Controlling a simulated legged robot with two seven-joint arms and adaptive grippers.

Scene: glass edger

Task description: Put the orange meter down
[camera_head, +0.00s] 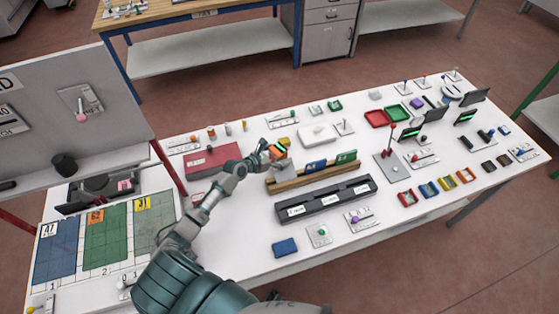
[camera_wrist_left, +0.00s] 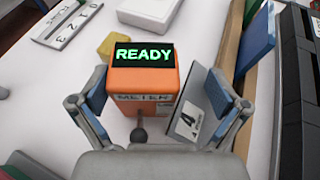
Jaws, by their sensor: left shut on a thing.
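The orange meter (camera_wrist_left: 142,80) is a small box with a dark screen reading READY in green and a METER label on its front. In the left wrist view it sits between the two fingers of my left gripper (camera_wrist_left: 160,115). In the head view my left gripper (camera_head: 268,152) is at the left end of the wooden rack, with the orange meter (camera_head: 279,148) at its fingertips. I cannot tell whether the meter's base touches anything. My right gripper is not in view.
The wooden rack (camera_head: 330,172) holds blue and green plates beside the meter. A dark labelled tray (camera_head: 325,200) lies in front. A red box (camera_head: 212,158) is left of my gripper. A grey card marked 4 (camera_wrist_left: 190,118) lies close to the right finger. Small items crowd the white table.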

